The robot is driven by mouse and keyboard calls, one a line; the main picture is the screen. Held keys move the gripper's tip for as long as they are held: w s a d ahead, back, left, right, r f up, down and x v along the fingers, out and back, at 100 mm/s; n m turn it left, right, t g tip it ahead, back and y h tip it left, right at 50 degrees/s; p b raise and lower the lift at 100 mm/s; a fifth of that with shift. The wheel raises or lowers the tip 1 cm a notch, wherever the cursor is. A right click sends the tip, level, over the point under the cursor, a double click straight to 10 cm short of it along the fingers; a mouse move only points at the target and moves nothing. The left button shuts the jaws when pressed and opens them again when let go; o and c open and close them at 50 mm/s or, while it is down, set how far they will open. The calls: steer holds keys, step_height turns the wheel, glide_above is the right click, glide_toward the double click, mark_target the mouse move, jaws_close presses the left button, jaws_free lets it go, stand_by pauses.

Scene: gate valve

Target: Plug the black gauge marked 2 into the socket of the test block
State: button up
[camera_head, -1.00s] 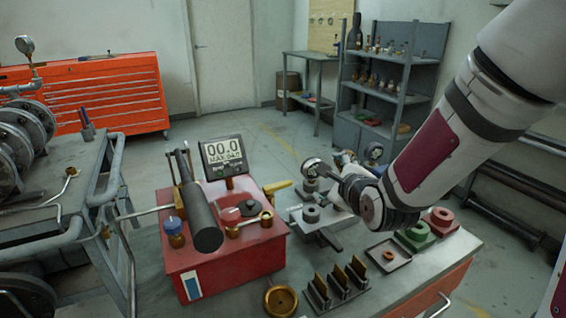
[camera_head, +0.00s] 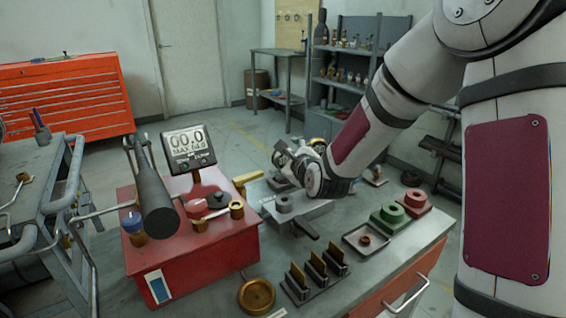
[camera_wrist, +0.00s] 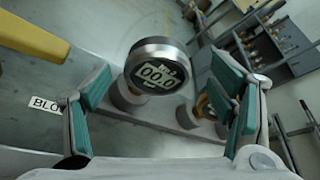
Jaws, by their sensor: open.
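My gripper (camera_wrist: 165,108) is open, its teal pads apart on both sides of a round gauge (camera_wrist: 160,72) with a silver rim and a dark face reading 00.0. I cannot tell whether the pads touch it, and no mark 2 is legible. In the head view my gripper (camera_head: 292,163) is over the back of the bench, hiding most of that gauge. Another gauge with a brass-coloured rim (camera_wrist: 207,104) is partly hidden by the right finger. A red block (camera_head: 205,254) stands at the left, with a display, black lever and brass fittings. Which fitting is the socket is unclear.
A grey plate with a ring-shaped piece (camera_head: 284,203) lies right of the red block. Slotted holders (camera_head: 318,277), a small tray (camera_head: 366,240), a green block (camera_head: 390,219) and a red block (camera_head: 416,202) crowd the bench. A yellow bar (camera_wrist: 35,42) is close by.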

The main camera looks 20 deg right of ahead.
mark_target(284, 159)
steer(key=x, duration=0.3)
steer(key=shift+w+f+b, duration=0.2)
steer(key=shift+b, duration=0.15)
